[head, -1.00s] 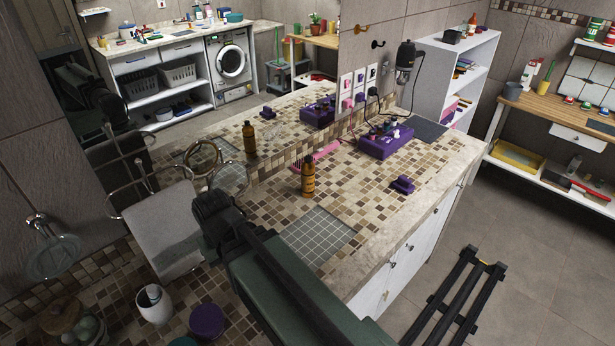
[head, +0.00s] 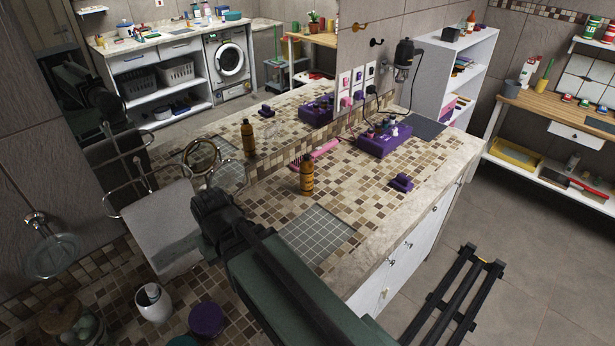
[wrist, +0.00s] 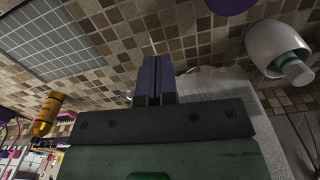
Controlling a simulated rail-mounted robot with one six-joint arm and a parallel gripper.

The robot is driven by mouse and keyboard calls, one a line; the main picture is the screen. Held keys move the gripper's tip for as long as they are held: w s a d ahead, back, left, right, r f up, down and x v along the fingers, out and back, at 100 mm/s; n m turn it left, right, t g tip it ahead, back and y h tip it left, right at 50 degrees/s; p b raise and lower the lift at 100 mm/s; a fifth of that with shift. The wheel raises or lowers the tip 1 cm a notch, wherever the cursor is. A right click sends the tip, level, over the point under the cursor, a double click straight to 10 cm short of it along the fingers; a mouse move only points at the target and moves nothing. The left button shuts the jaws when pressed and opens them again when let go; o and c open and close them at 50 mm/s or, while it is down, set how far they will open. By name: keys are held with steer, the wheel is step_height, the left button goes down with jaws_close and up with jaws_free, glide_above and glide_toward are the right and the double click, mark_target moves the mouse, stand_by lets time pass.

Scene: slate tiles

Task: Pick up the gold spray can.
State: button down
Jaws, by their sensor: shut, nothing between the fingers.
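The gold spray can (head: 306,175), with a dark top, stands upright on the mosaic-tiled counter (head: 361,215), behind the grey grid mat (head: 312,236). In the wrist view the can (wrist: 46,114) shows at the left edge, well apart from the fingers. My gripper (wrist: 158,62) has its purple-tipped fingers together with nothing between them. In the head view the end of my arm (head: 212,208) is at the counter's left end, left of the can; its fingertips cannot be made out there.
A pink brush (head: 318,153) lies behind the can. A purple caddy (head: 384,141) and a small purple object (head: 401,183) are to its right. The mirror (head: 248,60) doubles the can. A towel (head: 160,225) hangs at left. Much of the counter front is bare.

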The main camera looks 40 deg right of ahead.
stand_by(0.3)
steer(key=shift+c, duration=1.7)
jaws_free()
